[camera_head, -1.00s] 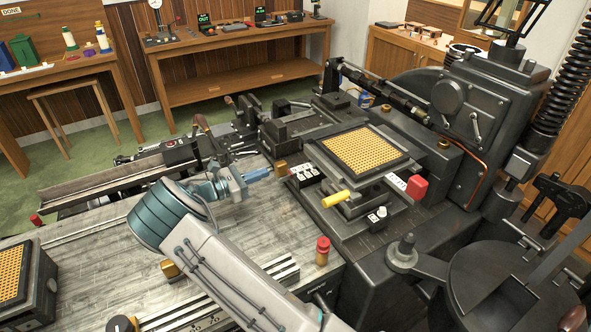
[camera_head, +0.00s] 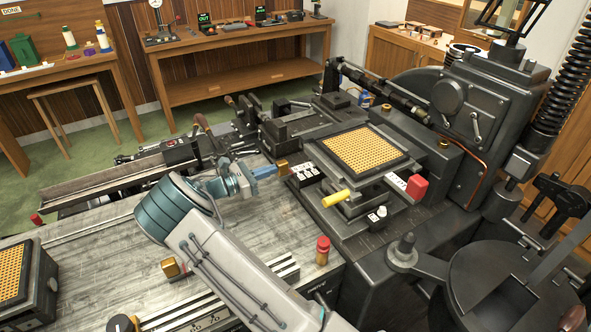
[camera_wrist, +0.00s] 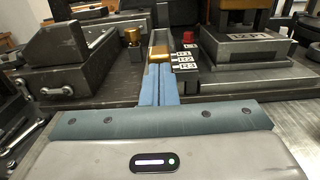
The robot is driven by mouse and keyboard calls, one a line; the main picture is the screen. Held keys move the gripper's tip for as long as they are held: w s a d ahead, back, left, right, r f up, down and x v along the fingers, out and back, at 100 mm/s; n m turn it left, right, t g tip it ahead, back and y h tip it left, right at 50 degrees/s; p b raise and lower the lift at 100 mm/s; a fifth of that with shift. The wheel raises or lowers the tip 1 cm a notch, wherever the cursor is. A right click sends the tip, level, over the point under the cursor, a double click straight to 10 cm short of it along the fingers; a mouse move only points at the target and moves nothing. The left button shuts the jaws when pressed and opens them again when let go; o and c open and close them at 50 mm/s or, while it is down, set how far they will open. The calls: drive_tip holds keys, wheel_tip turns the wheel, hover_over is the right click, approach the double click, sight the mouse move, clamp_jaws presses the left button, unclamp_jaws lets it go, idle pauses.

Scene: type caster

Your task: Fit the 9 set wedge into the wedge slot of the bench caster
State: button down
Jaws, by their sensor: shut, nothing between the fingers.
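My gripper (camera_head: 275,170) is shut and empty, its two blue fingers pressed together. In the wrist view the fingers (camera_wrist: 158,90) point straight ahead. Just beyond their tips is a brass-faced piece (camera_wrist: 158,54) at the near end of a narrow grey channel (camera_wrist: 158,38) on the bench caster (camera_head: 370,195). The tips look close to this piece; I cannot tell whether they touch it. No "9 set" marking is readable, so I cannot be sure this piece is the wedge. In the head view a small brass block (camera_head: 282,167) shows right at the fingertips.
A lettered block row (camera_wrist: 186,58) stands just right of the channel, and a brass knob (camera_wrist: 132,37) just left. On the caster are a gold grid plate (camera_head: 360,151), a yellow handle (camera_head: 336,198) and a red block (camera_head: 416,187). A red-topped peg (camera_head: 322,250) stands at the bench's front.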

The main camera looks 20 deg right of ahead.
sight(287, 164)
drive_tip(key=shift+d, duration=0.3)
drive_tip(key=shift+w+d, duration=0.2)
drive_tip(key=shift+d, duration=0.8)
drive_tip(key=shift+w+d, duration=0.25)
drive_tip(key=shift+d, duration=0.75)
drive_tip(key=shift+w+d, duration=0.2)
drive_tip(key=shift+d, duration=0.8)
drive_tip(key=shift+a, duration=0.15)
drive_tip(key=shift+s+a, duration=0.2)
drive_tip(key=shift+a, duration=0.75)
drive_tip(key=shift+s+a, duration=0.2)
drive_tip(key=shift+a, duration=0.75)
